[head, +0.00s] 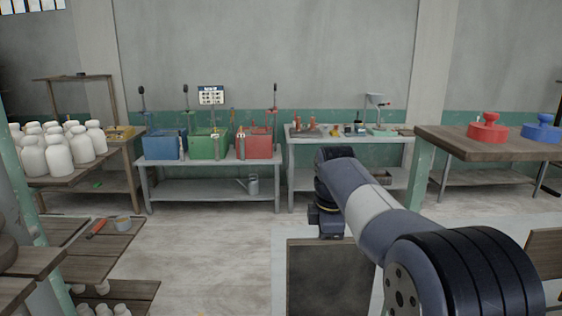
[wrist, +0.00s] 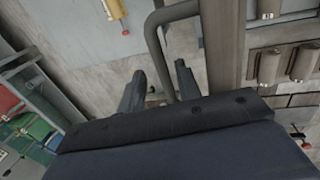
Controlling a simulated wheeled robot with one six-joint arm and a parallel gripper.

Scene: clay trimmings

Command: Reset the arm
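My arm (head: 375,215) reaches from the lower right of the head view up to the middle, then bends down at a dark wrist joint (head: 328,205). The fingers are not clear in the head view. In the wrist view my gripper (wrist: 160,80) has its two dark fingers apart, with nothing seen held between them. A grey bent pipe or handle (wrist: 152,35) shows beyond the fingers; I cannot tell how far off it is.
Blue (head: 163,146), green (head: 207,146) and red (head: 257,146) bins stand on a grey bench at the back. White bottles (head: 58,153) fill a left table. A dark panel (head: 325,278) stands below my arm. Red (head: 488,130) and blue (head: 541,130) knobbed objects sit on the right table.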

